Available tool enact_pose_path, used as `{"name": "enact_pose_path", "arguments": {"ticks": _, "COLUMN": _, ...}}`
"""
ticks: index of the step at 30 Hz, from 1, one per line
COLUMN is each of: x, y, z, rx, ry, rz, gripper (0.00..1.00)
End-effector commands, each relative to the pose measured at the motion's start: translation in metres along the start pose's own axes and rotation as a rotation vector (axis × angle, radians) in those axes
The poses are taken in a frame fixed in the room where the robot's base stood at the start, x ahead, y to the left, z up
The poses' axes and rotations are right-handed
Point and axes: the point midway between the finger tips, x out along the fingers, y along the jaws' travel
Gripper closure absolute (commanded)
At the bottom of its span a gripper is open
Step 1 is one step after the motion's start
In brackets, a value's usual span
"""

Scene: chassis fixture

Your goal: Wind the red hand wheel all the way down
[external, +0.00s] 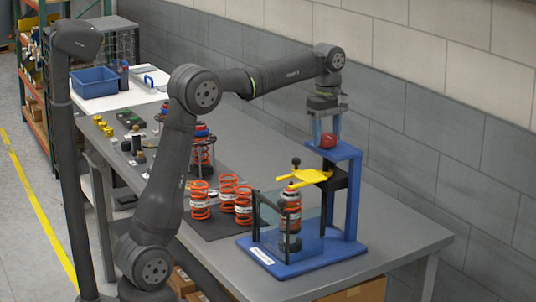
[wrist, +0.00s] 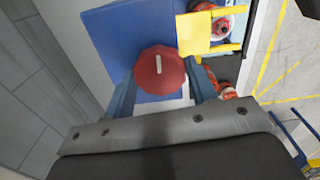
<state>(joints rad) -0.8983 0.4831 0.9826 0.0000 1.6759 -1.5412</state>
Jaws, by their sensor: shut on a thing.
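The red hand wheel (external: 328,140) sits on top of the blue press frame (external: 354,200). In the wrist view the wheel (wrist: 160,72) is a faceted red disc with a pale line on its top. My gripper (external: 327,128) points down at the wheel from above. Its two blue-grey fingers (wrist: 161,88) stand on either side of the wheel, shut on it. A yellow fork (external: 308,178) extends from the frame's black carriage (external: 338,183). Below the fork, an orange spring and damper assembly (external: 290,212) stands behind a clear guard (external: 275,225).
Several loose orange springs (external: 227,190) stand on a dark mat left of the press. More spring assemblies (external: 201,145) stand in a rack behind my arm. Small yellow and dark parts lie at the table's far left. A blue bin (external: 94,82) is at the back. The table right of the press is clear.

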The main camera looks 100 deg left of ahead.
Motion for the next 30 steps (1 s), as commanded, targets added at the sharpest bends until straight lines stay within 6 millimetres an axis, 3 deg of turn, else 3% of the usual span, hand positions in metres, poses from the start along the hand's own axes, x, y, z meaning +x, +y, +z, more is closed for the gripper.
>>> {"name": "enact_pose_path", "arguments": {"ticks": 6, "x": 0.0, "y": 0.0, "z": 0.0, "rx": 0.114, "ry": 0.0, "rz": 0.0, "gripper": 0.74}}
{"name": "enact_pose_path", "arguments": {"ticks": 18, "x": 0.0, "y": 0.0, "z": 0.0, "rx": 0.149, "ry": 0.0, "rz": 0.0, "gripper": 0.74}}
{"name": "enact_pose_path", "arguments": {"ticks": 30, "x": 0.0, "y": 0.0, "z": 0.0, "rx": 0.43, "ry": 0.0, "rz": 0.0, "gripper": 0.74}}
